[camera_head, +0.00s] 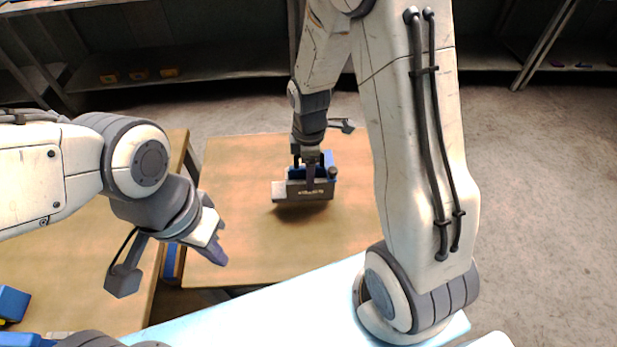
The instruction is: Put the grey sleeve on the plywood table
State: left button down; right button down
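The grey sleeve (287,190), a boxy piece with small lettering on its near side, is over the middle of the plywood table (245,235). My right gripper (313,175) points down onto it, with a dark finger across its near side, and appears shut on it. A dark shadow lies just below the sleeve; I cannot tell whether it touches the tabletop. A blue part (328,159) shows right behind the sleeve, partly hidden by the gripper. My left gripper (217,254) hangs near the table's left edge with no object visible in it; its finger gap is not clear.
Another wooden table (90,262) stands at the left, with blue items (12,303) at its near left. A narrow gap separates the two tables. The plywood table's left and front areas are bare. Shelves (210,62) stand along the back.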

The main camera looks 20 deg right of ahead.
jog(key=shift+w+d+f, duration=0.1)
jog(key=shift+w+f, duration=0.25)
jog(key=shift+w, duration=0.1)
jog(key=shift+f+p, duration=0.3)
jog(key=shift+f, duration=1.6)
jog(key=shift+f, duration=0.1)
jog(key=shift+f, duration=0.15)
grip_release()
jog(key=shift+s, duration=0.1)
